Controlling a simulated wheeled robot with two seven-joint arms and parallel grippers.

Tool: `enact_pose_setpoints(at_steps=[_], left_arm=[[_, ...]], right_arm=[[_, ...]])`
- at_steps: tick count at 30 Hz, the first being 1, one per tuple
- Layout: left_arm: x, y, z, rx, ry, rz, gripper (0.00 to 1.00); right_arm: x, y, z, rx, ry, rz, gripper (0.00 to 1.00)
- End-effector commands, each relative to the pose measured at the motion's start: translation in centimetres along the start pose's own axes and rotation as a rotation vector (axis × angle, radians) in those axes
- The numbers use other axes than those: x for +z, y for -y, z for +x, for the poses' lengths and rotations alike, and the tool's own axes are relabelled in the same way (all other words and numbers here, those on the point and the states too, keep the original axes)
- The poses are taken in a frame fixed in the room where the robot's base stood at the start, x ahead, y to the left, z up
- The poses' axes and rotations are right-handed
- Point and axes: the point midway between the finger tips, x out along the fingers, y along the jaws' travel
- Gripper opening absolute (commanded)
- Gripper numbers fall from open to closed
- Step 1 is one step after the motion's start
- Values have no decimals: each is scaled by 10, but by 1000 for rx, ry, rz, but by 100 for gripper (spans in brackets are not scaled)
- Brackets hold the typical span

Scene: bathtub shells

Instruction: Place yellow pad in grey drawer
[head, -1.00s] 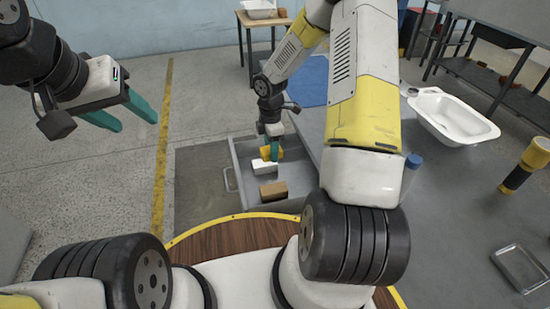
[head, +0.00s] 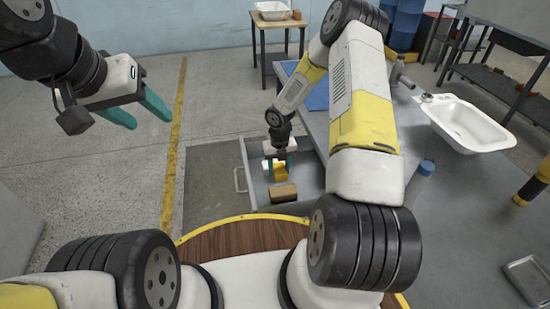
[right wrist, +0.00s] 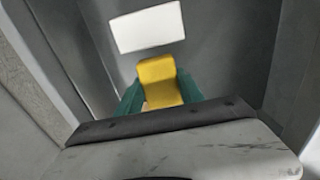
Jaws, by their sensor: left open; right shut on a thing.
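The yellow pad (head: 281,174) is held between the green fingers of my right gripper (head: 278,168), inside the open grey drawer (head: 247,165). In the right wrist view the pad (right wrist: 160,82) sits between both fingers, with the grey drawer walls around it. I cannot tell whether the pad touches the drawer floor. My left gripper (head: 150,117) is open and empty, raised at the upper left, away from the drawer.
A white block (head: 267,168) lies in the drawer close to the pad; it also shows in the right wrist view (right wrist: 147,27). A white sink (head: 470,125) stands on the grey bench at right.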

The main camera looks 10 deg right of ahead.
Motion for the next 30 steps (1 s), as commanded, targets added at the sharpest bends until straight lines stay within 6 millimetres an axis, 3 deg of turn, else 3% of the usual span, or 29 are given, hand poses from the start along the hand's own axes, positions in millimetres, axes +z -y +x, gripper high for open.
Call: enact_pose_setpoints(at_steps=[13,24,25,27,30], left_arm=[[0,0,0,0,0,0,52],[0,0,0,0,0,0,52],[0,0,0,0,0,0,52],[0,0,0,0,0,0,52],[0,0,0,0,0,0,52]], right_arm=[[0,-1,48,0,0,2,6],[0,0,53,1,1,3,6],[0,0,52,1,1,3,50],[0,0,52,1,1,3,64],[0,0,52,1,1,3,66]])
